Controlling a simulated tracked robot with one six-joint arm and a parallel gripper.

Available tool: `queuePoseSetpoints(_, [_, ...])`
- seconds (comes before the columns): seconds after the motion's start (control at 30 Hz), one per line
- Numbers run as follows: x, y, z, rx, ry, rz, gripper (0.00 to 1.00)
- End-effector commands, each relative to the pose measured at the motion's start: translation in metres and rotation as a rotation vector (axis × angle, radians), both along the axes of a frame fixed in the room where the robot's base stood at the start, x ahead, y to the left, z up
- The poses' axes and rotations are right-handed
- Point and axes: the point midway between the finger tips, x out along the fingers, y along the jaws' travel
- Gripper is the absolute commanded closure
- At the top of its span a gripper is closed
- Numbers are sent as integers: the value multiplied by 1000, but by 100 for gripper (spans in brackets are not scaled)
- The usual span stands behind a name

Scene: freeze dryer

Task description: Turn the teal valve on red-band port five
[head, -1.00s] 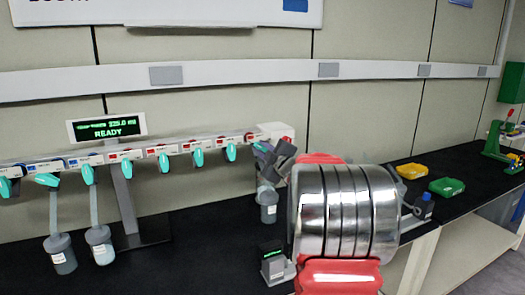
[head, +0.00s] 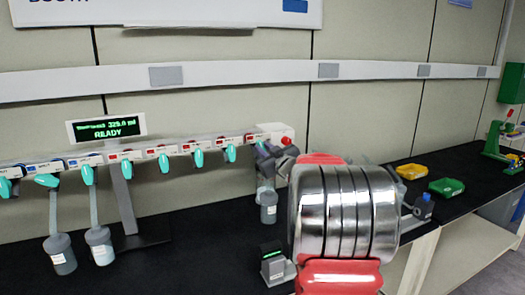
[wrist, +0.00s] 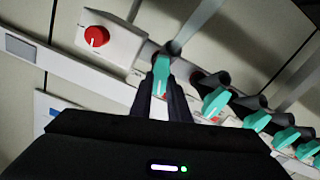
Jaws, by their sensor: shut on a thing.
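The teal valve (wrist: 161,75) on the manifold's end port, beside the white end box, is between my gripper's fingers in the wrist view. My gripper (wrist: 162,92) is shut on its handle. In the head view my gripper (head: 268,158) is at the right end of the manifold and mostly hides this valve. Other red-band ports to its left carry teal valves (head: 231,153) whose handles hang down. A small flask (head: 268,207) hangs below my gripper's port. The port's band label is hidden in the head view.
The white end box (wrist: 112,38) with a red knob (wrist: 97,36) is close beside my gripper. Two flasks (head: 60,254) hang from blue-band ports at the left. A display (head: 106,128) reads READY. Yellow and green trays (head: 446,187) lie on the right bench.

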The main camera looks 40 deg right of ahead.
Motion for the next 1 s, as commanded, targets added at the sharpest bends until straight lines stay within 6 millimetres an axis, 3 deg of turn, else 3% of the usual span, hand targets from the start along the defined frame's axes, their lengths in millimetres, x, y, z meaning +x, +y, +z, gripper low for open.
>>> queuePoseSetpoints(0.4, [0,0,-6,275,-70,1,100])
queuePoseSetpoints(1.0, [0,0,-8,332,-84,0,100])
